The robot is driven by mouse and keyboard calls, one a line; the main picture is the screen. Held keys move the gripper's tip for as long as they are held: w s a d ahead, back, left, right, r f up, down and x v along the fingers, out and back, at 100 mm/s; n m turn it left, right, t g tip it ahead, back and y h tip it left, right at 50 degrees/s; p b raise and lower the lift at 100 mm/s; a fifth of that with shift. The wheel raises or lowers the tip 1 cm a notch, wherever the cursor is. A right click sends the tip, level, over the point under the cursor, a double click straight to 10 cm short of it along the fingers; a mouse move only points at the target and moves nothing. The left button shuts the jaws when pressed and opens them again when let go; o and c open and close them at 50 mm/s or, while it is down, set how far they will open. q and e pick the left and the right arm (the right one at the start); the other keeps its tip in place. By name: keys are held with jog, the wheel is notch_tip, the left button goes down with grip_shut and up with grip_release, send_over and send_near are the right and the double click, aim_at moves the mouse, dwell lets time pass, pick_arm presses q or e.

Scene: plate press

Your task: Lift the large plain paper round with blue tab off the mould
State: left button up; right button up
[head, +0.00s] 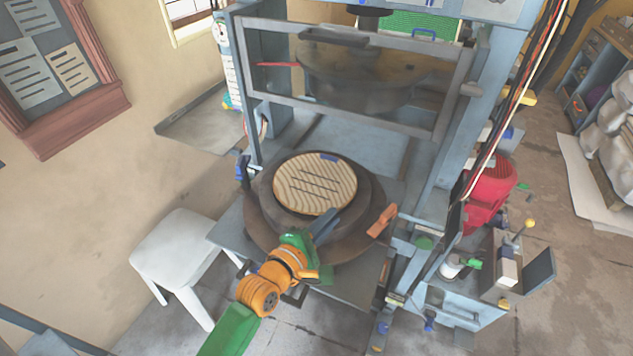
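A tan round (312,190) with wavy grain and several dark lines across it lies flat on the dark round mould (368,212) on the press bed. A small blue tab (329,156) shows at its far edge. My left gripper (326,228), on a green and orange arm from the bottom, is at the near edge of the mould, just in front of the round. Its grey-blue finger points up and right, close to the round's near edge; I cannot tell whether it touches. The finger gap is not clear. My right gripper is not in view.
The press frame with a clear guard (350,75) stands behind and above the mould. An orange block (382,220) is at the mould's right. A white stool (178,250) is at left, a red motor (490,190) and a control box (460,292) at right.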

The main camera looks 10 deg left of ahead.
aim_at(343, 205)
pick_arm(q)
jog(key=x, duration=0.4)
jog(key=shift+w+d, duration=0.15)
jog(key=shift+w, duration=0.05)
jog(key=shift+s, duration=0.2)
grip_shut()
dwell(0.6)
dwell(0.4)
